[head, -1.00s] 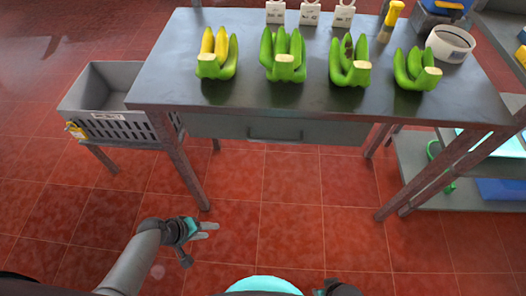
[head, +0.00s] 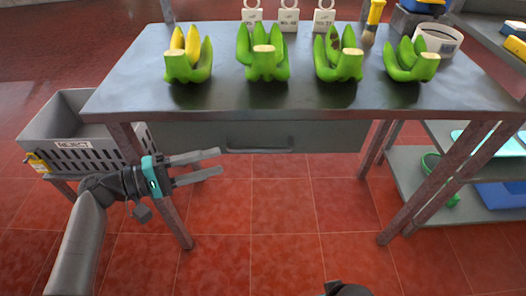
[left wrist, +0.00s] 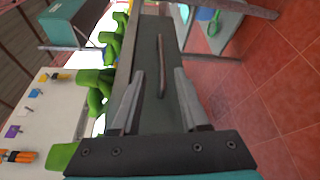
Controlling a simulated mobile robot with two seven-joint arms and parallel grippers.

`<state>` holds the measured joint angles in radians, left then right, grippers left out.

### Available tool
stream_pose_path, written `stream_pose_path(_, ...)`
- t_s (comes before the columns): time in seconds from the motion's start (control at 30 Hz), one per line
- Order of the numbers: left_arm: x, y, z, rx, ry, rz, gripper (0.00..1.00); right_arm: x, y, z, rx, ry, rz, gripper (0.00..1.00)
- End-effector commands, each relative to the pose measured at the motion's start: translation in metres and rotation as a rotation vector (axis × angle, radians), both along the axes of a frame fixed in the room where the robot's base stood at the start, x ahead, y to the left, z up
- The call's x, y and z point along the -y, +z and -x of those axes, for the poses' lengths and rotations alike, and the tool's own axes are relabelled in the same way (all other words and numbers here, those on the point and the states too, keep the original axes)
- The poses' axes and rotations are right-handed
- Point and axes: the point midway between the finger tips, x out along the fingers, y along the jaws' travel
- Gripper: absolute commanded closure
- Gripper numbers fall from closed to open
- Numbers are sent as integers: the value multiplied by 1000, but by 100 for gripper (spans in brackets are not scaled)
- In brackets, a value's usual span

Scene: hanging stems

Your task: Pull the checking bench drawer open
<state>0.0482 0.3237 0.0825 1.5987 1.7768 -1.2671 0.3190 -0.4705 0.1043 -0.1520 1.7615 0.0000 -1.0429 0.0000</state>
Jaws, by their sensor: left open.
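The checking bench (head: 300,103) stands ahead with a grey drawer (head: 335,137) under its top. The drawer looks shut. Its dark bar handle (head: 259,150) runs across the drawer front, and it also shows in the left wrist view (left wrist: 162,66). My left gripper (head: 221,162) is open and empty, left of the handle and apart from it. In the left wrist view its two fingers (left wrist: 160,95) point along the drawer front, with the handle ahead between them. Only a dark piece of my right arm shows at the bottom edge; its gripper fingers are not visible.
Several banana hands, one partly yellow (head: 188,58), stand on the bench top with white tags (head: 289,17) behind. A grey reject crate (head: 85,150) is at the left, close to my left arm. A shelf rack (head: 450,200) stands right. Floor below the drawer is clear.

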Motion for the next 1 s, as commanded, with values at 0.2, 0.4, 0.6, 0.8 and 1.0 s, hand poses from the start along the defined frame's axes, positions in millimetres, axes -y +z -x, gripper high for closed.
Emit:
stream_pose_path(0.2,46,-6,-18,2,-2,2,55,-2,16,-11,31,-2,-4,50)
stream_pose_path(0.4,84,-10,-34,-1,0,0,55,-3,35,-19,60,-2,-9,50)
stream_pose_path(0.6,106,-11,-44,-2,2,0,55,-3,49,-22,78,-3,-11,50)
stream_pose_path(0.8,114,-12,-46,-3,2,-2,55,-3,54,-23,84,-3,-12,50)
stream_pose_path(1.0,114,-12,-46,-4,2,-2,55,-4,55,-24,84,-4,-12,50)
